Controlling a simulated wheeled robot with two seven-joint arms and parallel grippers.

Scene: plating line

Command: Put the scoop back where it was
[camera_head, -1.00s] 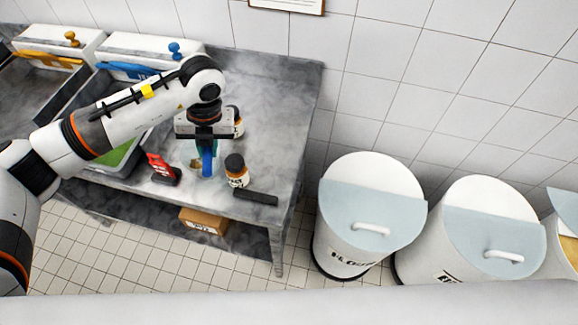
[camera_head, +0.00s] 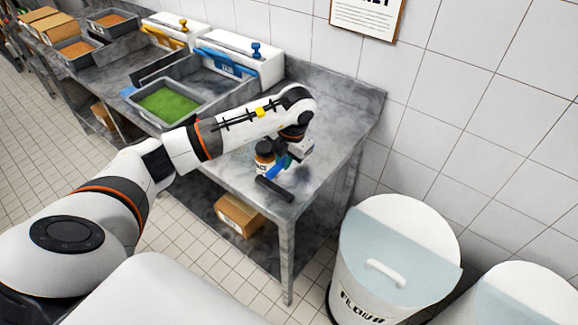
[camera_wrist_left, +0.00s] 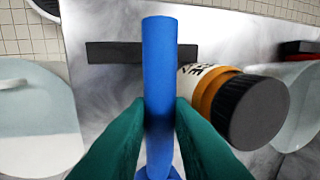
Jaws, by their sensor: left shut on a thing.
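The blue scoop (camera_head: 277,169) is in my left gripper (camera_head: 285,160), at the right end of the steel table (camera_head: 330,130). In the left wrist view its blue handle (camera_wrist_left: 159,65) stands between my green fingertips (camera_wrist_left: 160,118), which are shut on it. The scoop's lower part is largely hidden. The handle overlaps a flat black bar (camera_wrist_left: 110,52) in that view; I cannot tell whether they touch. The black bar also shows in the head view (camera_head: 273,189). My right gripper is not in view.
A brown jar with a black cap (camera_head: 265,155) stands close beside the gripper. A clear bowl (camera_wrist_left: 300,115) is at the wrist view's right edge. A green-filled tray (camera_head: 170,103) and white dispensers (camera_head: 245,60) stand farther left. A flour bin (camera_head: 385,285) is beside the table.

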